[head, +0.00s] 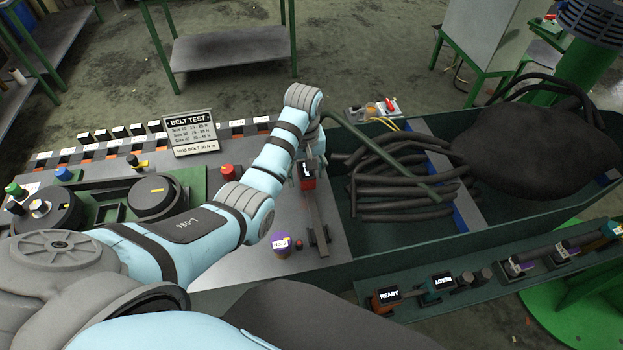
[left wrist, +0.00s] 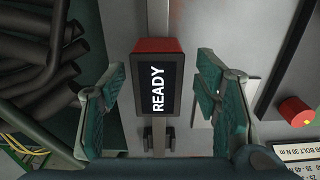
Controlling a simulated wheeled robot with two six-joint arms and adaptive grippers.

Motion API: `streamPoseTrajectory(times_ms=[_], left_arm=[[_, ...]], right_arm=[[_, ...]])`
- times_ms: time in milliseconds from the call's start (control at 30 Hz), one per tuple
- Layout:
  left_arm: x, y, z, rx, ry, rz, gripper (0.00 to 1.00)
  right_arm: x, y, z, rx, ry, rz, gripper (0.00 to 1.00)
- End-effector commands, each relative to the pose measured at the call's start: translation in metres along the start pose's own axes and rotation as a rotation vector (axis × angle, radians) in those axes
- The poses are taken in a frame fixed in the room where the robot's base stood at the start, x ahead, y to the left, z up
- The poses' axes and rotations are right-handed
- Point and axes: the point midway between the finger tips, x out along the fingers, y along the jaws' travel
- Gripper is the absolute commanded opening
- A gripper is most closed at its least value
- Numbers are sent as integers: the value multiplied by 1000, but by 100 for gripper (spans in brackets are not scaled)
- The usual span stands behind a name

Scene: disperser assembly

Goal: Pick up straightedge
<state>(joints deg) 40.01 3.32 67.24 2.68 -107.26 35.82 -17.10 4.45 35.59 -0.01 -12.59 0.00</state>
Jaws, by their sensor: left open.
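A slim grey metal bar (head: 319,222) with a red box (head: 308,184) and a READY display lies on the grey bench top; I cannot tell for certain whether it is the straightedge. In the left wrist view the bar (left wrist: 157,18) runs up the middle, and the red box (left wrist: 157,45) sits between my fingers. My left gripper (left wrist: 160,72) is open, one teal finger on each side of the box, with gaps showing. In the head view my left gripper (head: 311,160) is over the box end, partly hidden by its arm. My right gripper is not in view.
A green bin (head: 345,205) with black hoses (head: 400,190) stands right of the bench. A purple-labelled cup (head: 282,245) stands near the bar. A red knob (head: 228,172) and the BELT TEST sign (head: 191,133) are to the left. A front rail (head: 460,275) holds several tools.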

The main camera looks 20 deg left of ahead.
Motion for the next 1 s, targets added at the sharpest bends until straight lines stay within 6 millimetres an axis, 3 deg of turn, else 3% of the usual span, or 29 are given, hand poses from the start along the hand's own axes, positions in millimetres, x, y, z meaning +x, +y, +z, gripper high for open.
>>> streamPoseTrajectory(times_ms=[100,433,1000], left_arm=[[0,0,0,1,0,0,53],[-1,1,0,2,0,0,1],[-9,4,0,8,2,1,0]], right_arm=[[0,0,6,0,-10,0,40],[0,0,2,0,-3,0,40],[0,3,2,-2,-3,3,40]])
